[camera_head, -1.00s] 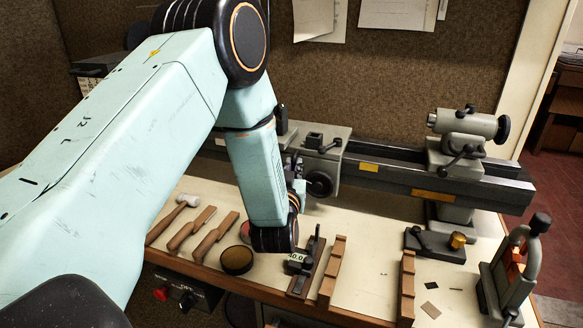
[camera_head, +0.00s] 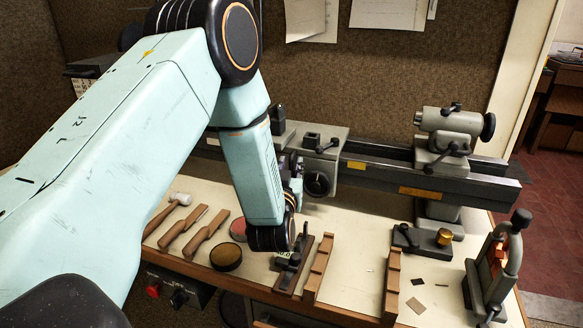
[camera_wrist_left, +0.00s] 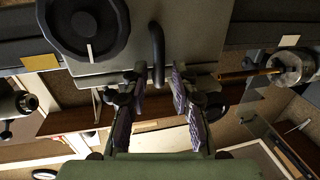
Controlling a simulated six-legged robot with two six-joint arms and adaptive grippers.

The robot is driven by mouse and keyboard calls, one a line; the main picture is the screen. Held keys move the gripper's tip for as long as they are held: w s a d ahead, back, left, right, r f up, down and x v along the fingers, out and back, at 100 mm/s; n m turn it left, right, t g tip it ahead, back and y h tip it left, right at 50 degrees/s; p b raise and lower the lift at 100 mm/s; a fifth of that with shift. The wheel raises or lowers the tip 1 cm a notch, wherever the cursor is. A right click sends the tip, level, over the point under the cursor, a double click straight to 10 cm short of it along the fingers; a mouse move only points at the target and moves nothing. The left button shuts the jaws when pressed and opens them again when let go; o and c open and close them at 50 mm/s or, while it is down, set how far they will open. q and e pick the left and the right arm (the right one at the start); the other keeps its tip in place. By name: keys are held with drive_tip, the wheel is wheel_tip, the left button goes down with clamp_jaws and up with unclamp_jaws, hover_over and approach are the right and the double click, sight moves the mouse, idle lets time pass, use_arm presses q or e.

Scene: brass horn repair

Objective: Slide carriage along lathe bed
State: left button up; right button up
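The lathe carriage (camera_head: 328,146) is a grey block with a dark handwheel (camera_head: 317,184) on its front. It sits on the long dark lathe bed (camera_head: 380,178). My left gripper (camera_head: 297,172) is at the carriage front, just left of the handwheel and partly hidden by my forearm. In the left wrist view the carriage (camera_wrist_left: 190,35) fills the top, with the handwheel (camera_wrist_left: 84,24) at upper left. My left gripper's fingers (camera_wrist_left: 158,80) are apart, with a dark handle (camera_wrist_left: 156,45) between their tips. I see a gap on both sides of the handle. My right gripper is not in view.
The grey tailstock (camera_head: 448,135) stands at the bed's right end, with clear bed between it and the carriage. Below are a mallet (camera_head: 180,198), wooden blocks (camera_head: 318,270) and a round tin (camera_head: 226,258). A clamp-like stand (camera_head: 497,268) is at the right.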

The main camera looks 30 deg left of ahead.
use_arm(q)
drive_tip(key=shift+f, duration=0.1)
drive_tip(key=shift+d, duration=0.1)
drive_tip(key=shift+s+d, duration=0.15)
drive_tip(key=shift+s, duration=0.15)
drive_tip(key=v, duration=1.1)
drive_tip(key=shift+s, duration=0.2)
drive_tip(key=shift+w, duration=0.1)
